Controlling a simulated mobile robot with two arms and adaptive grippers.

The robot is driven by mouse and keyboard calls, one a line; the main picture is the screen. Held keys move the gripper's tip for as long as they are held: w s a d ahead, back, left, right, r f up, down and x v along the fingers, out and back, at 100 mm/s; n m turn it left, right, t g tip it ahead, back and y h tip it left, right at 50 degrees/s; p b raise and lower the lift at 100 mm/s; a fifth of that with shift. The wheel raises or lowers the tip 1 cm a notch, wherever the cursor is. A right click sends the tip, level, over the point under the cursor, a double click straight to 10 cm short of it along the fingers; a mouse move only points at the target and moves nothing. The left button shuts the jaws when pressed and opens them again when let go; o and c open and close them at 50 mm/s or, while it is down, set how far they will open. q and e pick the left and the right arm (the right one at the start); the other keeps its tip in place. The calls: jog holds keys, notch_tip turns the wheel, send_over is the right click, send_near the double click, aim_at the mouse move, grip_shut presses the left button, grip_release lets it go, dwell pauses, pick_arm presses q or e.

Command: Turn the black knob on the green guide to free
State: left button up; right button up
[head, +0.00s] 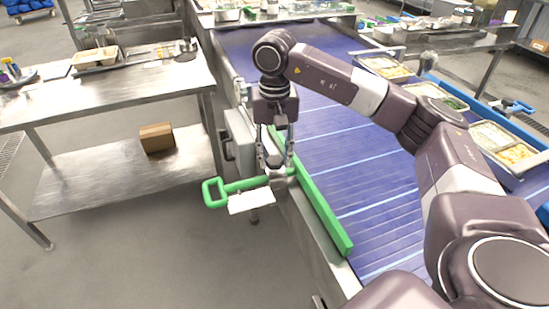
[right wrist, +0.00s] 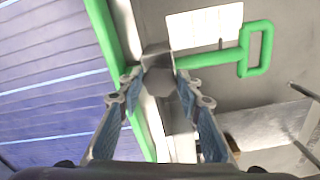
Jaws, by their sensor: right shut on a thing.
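The green guide (head: 322,217) is a long bar lying along the near left edge of the blue conveyor belt. Its green rod ends in a looped handle (head: 213,193) that sticks out left, past the conveyor's side. The black knob (head: 274,161) sits at the belt's edge where the rod meets the frame. In the right wrist view the knob (right wrist: 160,82) looks dark grey and lies between the fingertips. My right gripper (head: 276,165) points down from above and is shut on the knob. The wrist view also shows the guide bar (right wrist: 107,35) and the handle (right wrist: 257,48). My left gripper is out of view.
A white card (head: 251,201) with print hangs by the green rod. A steel table (head: 110,95) stands at the left, with a brown box (head: 157,138) on its lower shelf. Food trays (head: 492,137) line the belt's right side. The blue belt (head: 350,170) near the guide is bare.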

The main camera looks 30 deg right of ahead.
aim_at(275, 160)
jog(key=shift+w+d+r+n, duration=0.1)
jog(key=shift+r+n, duration=0.1)
jog(key=shift+n, duration=0.4)
jog(key=o, duration=1.2)
jog(key=shift+f, duration=0.1)
jog(key=shift+c, duration=0.2)
notch_tip(275, 160, up, 12)
